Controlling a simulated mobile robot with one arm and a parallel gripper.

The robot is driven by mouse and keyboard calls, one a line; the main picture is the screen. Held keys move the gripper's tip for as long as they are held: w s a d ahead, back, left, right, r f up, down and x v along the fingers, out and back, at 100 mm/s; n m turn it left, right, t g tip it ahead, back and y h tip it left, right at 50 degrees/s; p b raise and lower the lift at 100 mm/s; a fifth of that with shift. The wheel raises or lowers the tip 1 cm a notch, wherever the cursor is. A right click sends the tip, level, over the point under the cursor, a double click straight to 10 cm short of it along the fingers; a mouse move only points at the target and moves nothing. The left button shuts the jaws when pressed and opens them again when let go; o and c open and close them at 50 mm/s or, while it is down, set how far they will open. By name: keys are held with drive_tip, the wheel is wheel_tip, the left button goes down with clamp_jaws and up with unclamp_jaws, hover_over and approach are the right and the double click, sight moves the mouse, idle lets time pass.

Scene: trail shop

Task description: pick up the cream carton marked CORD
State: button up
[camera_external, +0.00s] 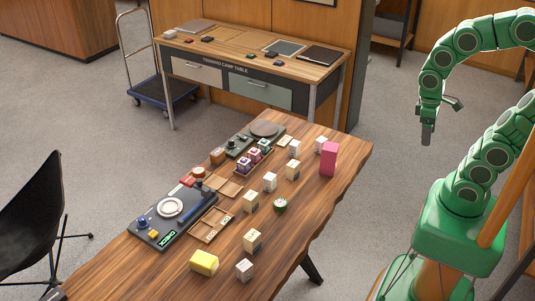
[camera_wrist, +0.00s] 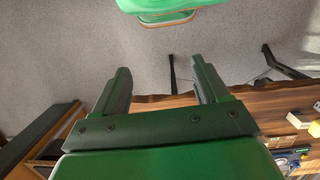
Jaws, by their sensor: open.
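Several small cream cartons stand on the wooden table in the external view, among them one near the front edge (camera_external: 244,270), one behind it (camera_external: 252,241), one mid-table (camera_external: 270,181) and one at the far end (camera_external: 294,147). Their markings are too small to read, so I cannot tell which is marked CORD. My gripper (camera_external: 427,132) hangs in the air to the right of the table, well apart from the cartons. In the wrist view my gripper (camera_wrist: 160,80) is open and empty, with grey floor between its fingers. A cream block (camera_wrist: 299,120) shows at the right edge there.
A second table (camera_external: 230,40) stands behind. Open floor lies between table and arm.

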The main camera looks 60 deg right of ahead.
drive_tip(key=w+d+n+t+h, duration=0.1)
drive_tip(key=w+d+t+h, duration=0.2)
drive_tip(key=w, duration=1.1)
drive_tip(key=w+d+t+h, duration=0.1)
drive_tip(key=w+d+t, duration=0.3)
drive_tip(key=w, duration=1)
drive_tip(key=w+a+n+t+y, duration=0.1)
drive_tip(key=w+a+n+t, duration=0.1)
drive_tip(key=w, duration=0.7)
drive_tip(key=w+a+n+t+y, duration=0.1)
drive_tip(key=w+a+n+t, duration=0.15)
drive_tip(key=w, duration=0.75)
drive_tip(key=w+a+f+n+t+y, duration=0.1)
drive_tip(key=w+a+n+t+y, duration=0.2)
drive_tip(key=w+a, duration=0.45)
drive_tip(key=n+g+y, duration=0.7)
drive_tip(key=g+y, duration=0.3)
drive_tip(key=y, duration=0.2)
hover_over(252, 194)
drive_tip(key=d, duration=0.2)
wheel_tip(252, 194, down, 14)
drive_tip(key=shift+s+d+f, duration=0.1)
drive_tip(key=shift+s+f, duration=0.05)
drive_tip(key=shift+f, duration=1.45)
drive_tip(key=shift+s+f, duration=0.1)
drive_tip(key=shift+f, duration=1.45)
drive_tip(key=shift+x, duration=2.5)
drive_tip(key=c, duration=1.2)
